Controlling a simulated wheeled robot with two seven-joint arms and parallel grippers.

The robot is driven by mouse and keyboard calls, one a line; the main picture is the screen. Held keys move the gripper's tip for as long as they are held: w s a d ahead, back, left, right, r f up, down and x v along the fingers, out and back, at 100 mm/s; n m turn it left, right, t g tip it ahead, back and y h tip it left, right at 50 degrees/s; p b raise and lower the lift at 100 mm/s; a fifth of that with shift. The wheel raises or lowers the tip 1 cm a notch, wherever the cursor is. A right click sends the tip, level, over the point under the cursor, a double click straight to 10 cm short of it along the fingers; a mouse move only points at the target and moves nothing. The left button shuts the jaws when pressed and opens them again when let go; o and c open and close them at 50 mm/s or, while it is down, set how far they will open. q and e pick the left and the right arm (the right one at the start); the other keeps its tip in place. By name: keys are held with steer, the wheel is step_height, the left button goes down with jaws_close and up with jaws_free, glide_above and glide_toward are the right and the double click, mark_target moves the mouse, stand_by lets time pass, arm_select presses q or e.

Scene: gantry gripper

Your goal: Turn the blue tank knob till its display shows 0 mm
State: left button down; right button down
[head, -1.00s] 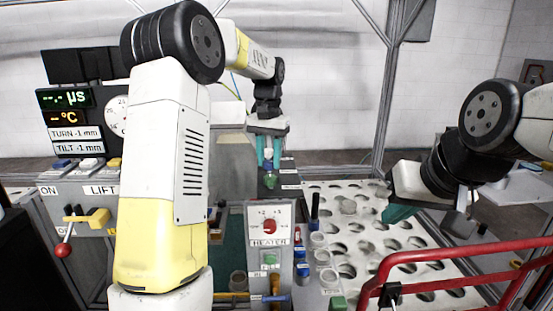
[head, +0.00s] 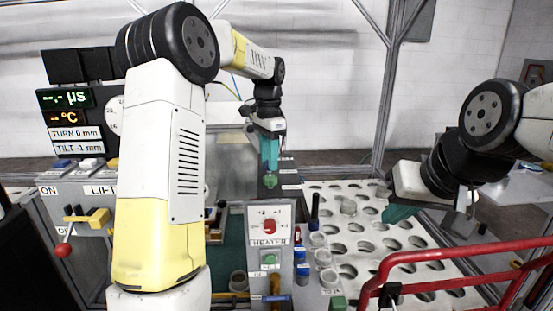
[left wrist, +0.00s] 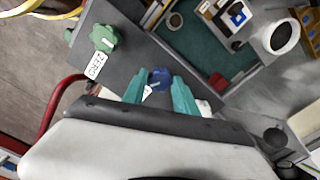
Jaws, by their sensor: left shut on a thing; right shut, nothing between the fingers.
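The blue knob (left wrist: 160,78) sits between the teal fingertips of my left gripper (left wrist: 159,88) in the left wrist view; the gripper is shut on it. In the head view my left gripper (head: 269,158) points down behind the heater panel, and its fingers hide the blue knob. The display plate (head: 76,133) on the left reads "TURN 0 mm"; the plate under it (head: 78,147) reads "TILT -1 mm". A green knob (left wrist: 103,38) with a "ZERO" label stands beside the blue one. My right gripper (head: 400,213) is shut and empty over the holed tray.
The white holed tray (head: 385,225) fills the middle right. A heater panel (head: 268,218) with a red knob stands in front of my left gripper. A red rail (head: 450,256) crosses the front right. A lift lever (head: 63,250) is at the left.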

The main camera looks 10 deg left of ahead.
stand_by(0.4)
arm_select(q)
steer(key=c, duration=1)
jaws_free()
steer(key=shift+o, duration=0.2)
steer(key=shift+r, duration=0.1)
step_height(320, 180, up, 7)
steer(key=shift+f, duration=0.1)
steer(key=shift+r, duration=0.45)
